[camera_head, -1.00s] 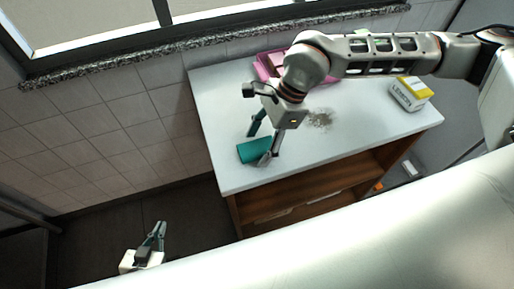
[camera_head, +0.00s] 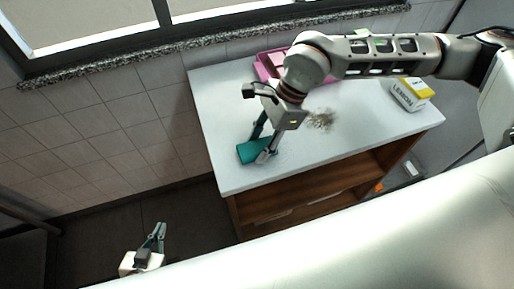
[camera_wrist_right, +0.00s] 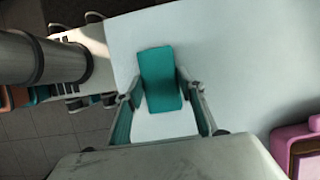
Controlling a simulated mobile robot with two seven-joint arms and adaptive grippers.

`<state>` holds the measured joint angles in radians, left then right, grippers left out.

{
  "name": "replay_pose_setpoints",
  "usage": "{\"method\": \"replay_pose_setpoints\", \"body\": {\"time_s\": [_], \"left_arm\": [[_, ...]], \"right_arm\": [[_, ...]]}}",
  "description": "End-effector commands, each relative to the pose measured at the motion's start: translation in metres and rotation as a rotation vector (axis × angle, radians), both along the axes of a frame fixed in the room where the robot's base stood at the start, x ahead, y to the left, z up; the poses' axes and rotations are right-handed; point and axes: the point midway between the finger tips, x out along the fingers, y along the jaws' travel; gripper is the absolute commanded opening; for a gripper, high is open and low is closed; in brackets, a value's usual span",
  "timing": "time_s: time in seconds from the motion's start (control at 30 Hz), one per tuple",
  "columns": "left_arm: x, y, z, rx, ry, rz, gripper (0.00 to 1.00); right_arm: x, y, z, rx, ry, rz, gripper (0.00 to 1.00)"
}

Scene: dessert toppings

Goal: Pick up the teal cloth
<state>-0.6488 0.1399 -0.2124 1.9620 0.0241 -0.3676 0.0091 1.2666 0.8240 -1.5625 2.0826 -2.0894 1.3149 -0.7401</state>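The teal cloth (camera_head: 247,152) is a flat folded rectangle near the left front edge of the white counter. It also shows in the right wrist view (camera_wrist_right: 160,72). My right gripper (camera_head: 262,141) is low over the counter, with one finger on each side of the cloth. In the right wrist view my right gripper's fingertips (camera_wrist_right: 161,84) are apart, close to the cloth's two long edges. I cannot tell whether they touch it. My left gripper (camera_head: 160,230) is away below the counter at the lower left, its fingers apart and empty.
The white counter (camera_head: 225,110) has a pink tray (camera_head: 262,68) at the back, a dark sprinkled patch (camera_head: 320,120) in the middle and a white-and-yellow lemon box (camera_head: 411,94) at the right. A tiled wall stands behind and to the left.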

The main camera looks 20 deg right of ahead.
Motion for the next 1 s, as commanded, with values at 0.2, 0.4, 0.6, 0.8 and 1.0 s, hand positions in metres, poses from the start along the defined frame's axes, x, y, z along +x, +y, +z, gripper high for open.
{"method": "replay_pose_setpoints", "body": {"time_s": [0.2, 0.4, 0.6, 0.8, 1.0], "left_arm": [[0.0, 0.0, 0.0, 0.0, 0.0, 0.0, 0.0], [0.001, 0.0, 0.007, 0.0, -0.002, 0.001, 0.0], [0.002, 0.0, 0.007, -0.001, -0.005, 0.0, 0.0], [0.001, 0.0, 0.002, -0.001, -0.002, 0.0, 0.0], [0.0, 0.0, -0.004, 0.001, 0.002, 0.0, 0.0]], "right_arm": [[0.0, 0.0, 0.0, 0.0, 0.0, 0.0, 0.18], [0.0, 0.0, 0.005, 0.0, 0.0, 0.0, 0.18], [0.001, 0.001, 0.031, 0.002, -0.006, 0.001, 0.18], [0.002, 0.001, 0.085, 0.002, -0.008, 0.0, 0.18], [0.001, 0.001, 0.141, 0.001, -0.007, 0.0, 0.18]]}}
